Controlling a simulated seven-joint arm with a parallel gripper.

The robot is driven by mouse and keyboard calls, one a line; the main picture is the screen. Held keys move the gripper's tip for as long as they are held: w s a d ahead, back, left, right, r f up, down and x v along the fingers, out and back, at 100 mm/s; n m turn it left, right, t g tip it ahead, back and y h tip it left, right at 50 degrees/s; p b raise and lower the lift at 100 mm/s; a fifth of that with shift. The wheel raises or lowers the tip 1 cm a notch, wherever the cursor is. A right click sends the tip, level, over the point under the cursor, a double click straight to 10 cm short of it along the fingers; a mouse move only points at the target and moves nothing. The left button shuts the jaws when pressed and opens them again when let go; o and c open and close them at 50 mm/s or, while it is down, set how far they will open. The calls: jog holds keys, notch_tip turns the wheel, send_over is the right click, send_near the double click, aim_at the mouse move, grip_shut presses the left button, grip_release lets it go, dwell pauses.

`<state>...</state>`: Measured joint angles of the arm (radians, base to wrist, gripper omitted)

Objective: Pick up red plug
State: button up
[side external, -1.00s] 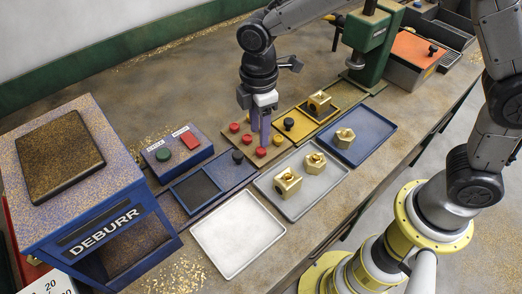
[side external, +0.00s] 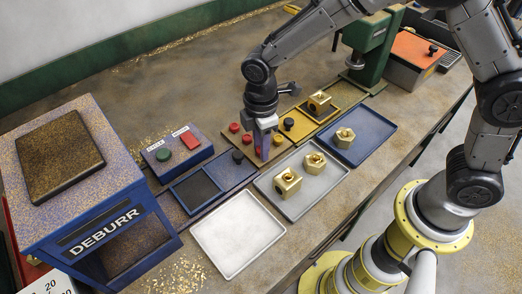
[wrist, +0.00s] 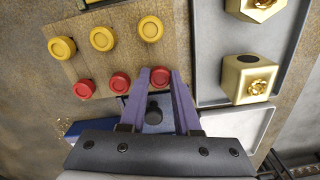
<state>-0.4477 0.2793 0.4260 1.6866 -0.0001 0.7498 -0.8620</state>
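My gripper (wrist: 160,77) has purple fingers pointing down at the plug board. In the wrist view, a red plug (wrist: 160,79) sits between the two fingertips, which stand apart on either side of it. I cannot tell whether they touch it. Two more red plugs, one in the middle (wrist: 119,82) and one at the left (wrist: 84,90), stand in the same row. In the side view my gripper (side external: 264,153) is low over the board and hides the plug between its fingers. Other red plugs (side external: 234,127) (side external: 247,139) show beside it.
Yellow plugs (wrist: 102,38) form a second row on the board (wrist: 120,60). A black knob (wrist: 153,110) shows between the fingers. A grey tray (side external: 291,208) with brass fittings (side external: 287,183) lies beside the board. An empty white tray (side external: 237,235) is nearby.

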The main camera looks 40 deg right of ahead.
grip_shut()
jog(key=shift+r, duration=0.1)
jog(key=shift+r, duration=0.6)
jog(key=s+d+r, duration=0.3)
jog(key=s+r, duration=0.3)
jog(key=r, duration=0.1)
jog(key=s+d+r, duration=0.3)
jog(key=s+r, duration=0.3)
jog(key=r, duration=0.1)
jog(key=shift+s+r, duration=0.3)
